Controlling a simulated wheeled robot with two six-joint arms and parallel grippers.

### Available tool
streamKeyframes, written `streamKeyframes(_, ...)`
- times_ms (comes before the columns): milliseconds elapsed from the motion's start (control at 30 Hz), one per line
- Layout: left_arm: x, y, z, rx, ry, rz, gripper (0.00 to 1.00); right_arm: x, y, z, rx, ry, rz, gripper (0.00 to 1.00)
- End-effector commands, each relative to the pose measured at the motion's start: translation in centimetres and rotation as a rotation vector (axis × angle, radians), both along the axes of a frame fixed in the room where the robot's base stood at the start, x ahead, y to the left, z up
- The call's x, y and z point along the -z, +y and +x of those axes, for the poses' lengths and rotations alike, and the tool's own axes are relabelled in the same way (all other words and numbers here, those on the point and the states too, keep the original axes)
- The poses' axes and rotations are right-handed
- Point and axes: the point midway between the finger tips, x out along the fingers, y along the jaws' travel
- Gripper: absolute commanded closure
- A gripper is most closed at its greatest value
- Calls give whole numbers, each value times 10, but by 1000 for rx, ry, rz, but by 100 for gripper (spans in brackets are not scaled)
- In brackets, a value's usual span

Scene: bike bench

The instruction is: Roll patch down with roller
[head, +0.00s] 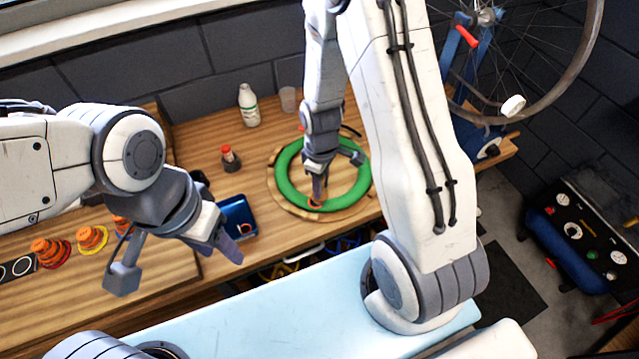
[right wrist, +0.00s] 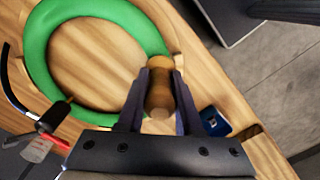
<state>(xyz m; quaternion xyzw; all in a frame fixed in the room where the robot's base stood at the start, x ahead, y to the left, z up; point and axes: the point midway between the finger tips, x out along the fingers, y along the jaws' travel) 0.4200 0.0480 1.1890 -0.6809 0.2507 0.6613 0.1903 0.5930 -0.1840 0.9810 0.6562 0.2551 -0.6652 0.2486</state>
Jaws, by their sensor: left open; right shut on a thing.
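A green inner tube (head: 285,183) lies as a ring on a round wooden board (head: 277,205) on the bench. My right gripper (head: 318,192) points down at the near edge of the tube. In the right wrist view it is shut on the roller's wooden handle (right wrist: 158,95), beside the green tube (right wrist: 38,50). The roller's working end is hidden below the handle. A small orange-red spot (head: 315,204) shows at the tube under the gripper; I cannot tell whether it is the patch. My left gripper (head: 175,258) is open and empty over the bench's front left.
A blue tray (head: 252,232) stands between my left gripper and the board. A red-capped bottle (head: 230,158), a white bottle (head: 248,105) and a clear cup (head: 288,98) stand behind. Several orange items (head: 92,238) sit at the left. A wheel (head: 560,100) stands at the right.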

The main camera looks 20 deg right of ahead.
Motion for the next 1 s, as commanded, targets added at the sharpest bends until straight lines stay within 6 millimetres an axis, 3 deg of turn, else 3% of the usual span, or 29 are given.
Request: streamKeyframes(1000,-3,0,0,0,0,0,50,0,16,11,-1,1,0,100)
